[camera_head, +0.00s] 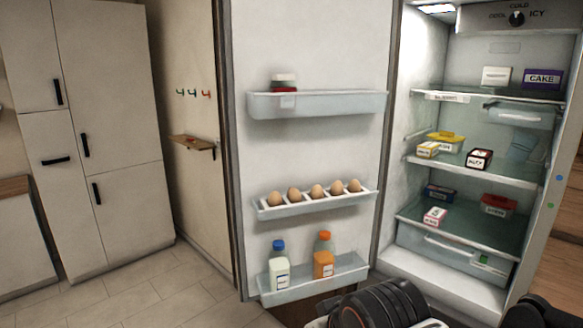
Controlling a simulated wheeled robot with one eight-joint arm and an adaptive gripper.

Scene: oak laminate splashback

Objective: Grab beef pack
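The fridge (413,210) stands open at the right, with several small packs on its shelves. I cannot tell for certain which is the beef pack, as most labels are too small to read. A dark pack with a white and red label (479,159) and a small yellow-and-white box (428,150) are on the middle shelf. A pink-and-white pack (435,216), a dark blue pack (439,192) and a red-lidded container (497,205) are on the lower shelf. Dark parts of my arm show at the bottom edge. My gripper's fingers are not in view.
The open fridge door (310,150) holds a jar (284,83), eggs (317,192) and two bottles (323,258). A purple cake box (542,78) is on the top shelf. A yellow-lidded container (446,141) is on the middle shelf. Floor (150,290) is clear at left.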

